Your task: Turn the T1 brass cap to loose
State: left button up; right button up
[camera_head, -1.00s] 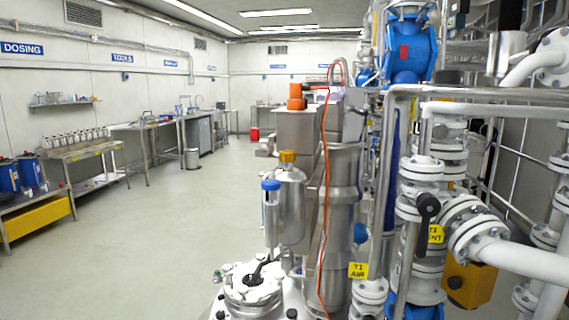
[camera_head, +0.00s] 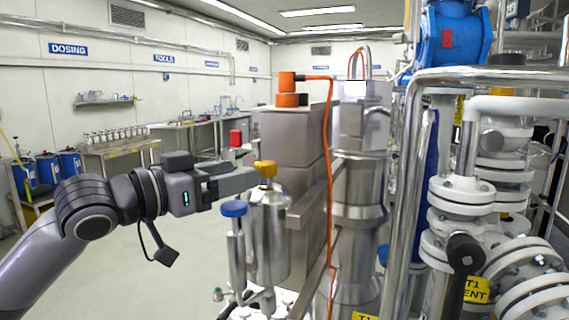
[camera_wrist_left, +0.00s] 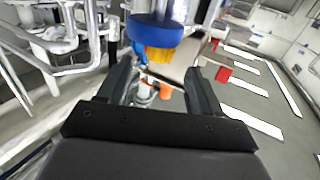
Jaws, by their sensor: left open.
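The brass cap (camera_head: 265,168) sits on top of the steel vessel (camera_head: 268,235) in the head view. My left gripper (camera_head: 250,178) is level with it, its fingers pointing right, with the tips close to the cap's left side. In the left wrist view the open fingers (camera_wrist_left: 160,82) spread apart with nothing held between them. The ribbed brass cap (camera_wrist_left: 158,55) shows ahead, partly hidden behind the blue cap (camera_wrist_left: 154,32). Whether a fingertip touches the brass cap cannot be told. My right gripper is not in view.
The blue-capped side tube (camera_head: 234,209) stands just below and left of the brass cap, close under my left gripper. A steel column and an orange cable (camera_head: 329,180) are close on the right. White flanged pipes (camera_head: 462,210) fill the right side.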

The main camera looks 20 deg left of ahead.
aim_at(266, 162)
pick_arm(q)
jog(key=shift+w+d+r, duration=0.1)
jog(key=shift+w+d, duration=0.1)
jog(key=shift+w, duration=0.35)
jog(key=p+x, duration=0.2)
jog(key=x, duration=0.3)
jog(key=shift+w+d+p, duration=0.3)
jog(key=shift+w, duration=0.3)
jog(key=c, duration=1)
